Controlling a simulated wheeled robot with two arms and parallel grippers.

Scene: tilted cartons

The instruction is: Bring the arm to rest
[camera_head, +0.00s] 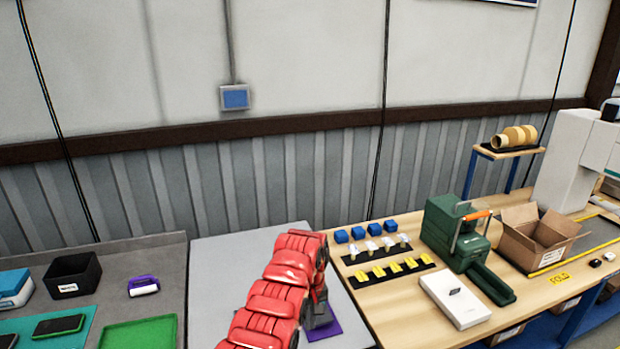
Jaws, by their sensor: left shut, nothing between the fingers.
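My left arm, with red segmented covers, reaches up from the bottom middle over a light grey tabletop (225,262). At its end my left gripper (320,318), dark grey, points down and is shut and empty. It is over or beside a purple pad (334,328), which it partly hides. I cannot tell whether the gripper touches the pad. My right gripper is out of view.
To the right, a wooden bench (386,305) bears an open carton (538,238), a green machine (455,232), a white box (455,299) and rows of small parts. To the left are a black bin (73,276), a purple-handled tool (143,286) and a green tray (140,333).

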